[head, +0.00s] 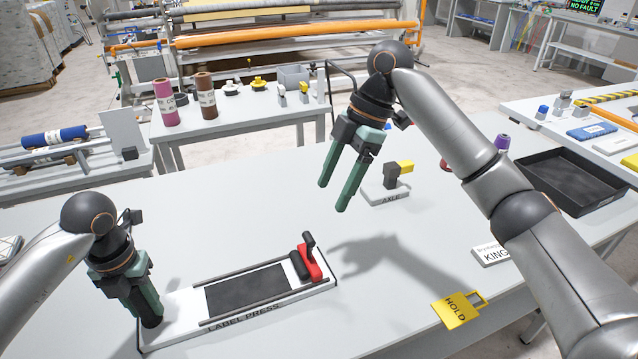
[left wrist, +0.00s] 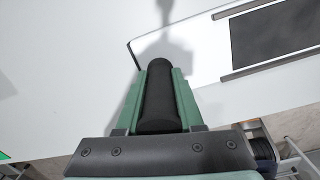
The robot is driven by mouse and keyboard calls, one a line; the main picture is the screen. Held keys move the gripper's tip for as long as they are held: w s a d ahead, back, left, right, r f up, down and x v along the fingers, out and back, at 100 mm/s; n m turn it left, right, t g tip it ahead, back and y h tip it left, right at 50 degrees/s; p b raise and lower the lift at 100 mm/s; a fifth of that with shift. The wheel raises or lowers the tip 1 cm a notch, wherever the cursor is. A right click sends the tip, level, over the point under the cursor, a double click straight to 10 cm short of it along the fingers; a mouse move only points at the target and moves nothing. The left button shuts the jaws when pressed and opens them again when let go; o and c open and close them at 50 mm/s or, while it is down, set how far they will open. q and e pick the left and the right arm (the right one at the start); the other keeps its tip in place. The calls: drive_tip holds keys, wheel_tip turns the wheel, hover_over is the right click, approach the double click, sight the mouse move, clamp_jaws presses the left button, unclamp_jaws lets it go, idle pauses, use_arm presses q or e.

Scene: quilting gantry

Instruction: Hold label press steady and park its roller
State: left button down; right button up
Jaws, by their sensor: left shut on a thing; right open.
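The label press (head: 183,312) is a white board with a dark bed between two rails, lying on the table. Its roller (head: 299,266), black with a red carriage (head: 312,262) and an upright black handle (head: 308,243), sits at the right end of the rails. My left gripper (head: 148,318) is shut on a black upright post at the press's left end. In the left wrist view the black post (left wrist: 158,95) stands between the green fingers, and part of the press (left wrist: 205,48) shows beyond. My right gripper (head: 334,195) is open and empty, above the table behind the roller.
A yellow HOLD tag (head: 458,309) and a white KING label (head: 491,255) lie right of the press. The AXLE stand (head: 386,192) is behind, near my right gripper. A black tray (head: 584,179) is at the far right. The table between press and HOLD tag is clear.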

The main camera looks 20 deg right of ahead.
use_arm(q)
drive_tip(key=c, duration=0.8)
unclamp_jaws()
drive_tip(key=shift+s+a+f, duration=0.1)
drive_tip(key=shift+a+f, duration=0.05)
drive_tip(key=shift+f, duration=0.2)
drive_tip(key=shift+c, duration=0.2)
drive_tip(key=o, duration=0.4)
drive_tip(key=shift+r, duration=0.2)
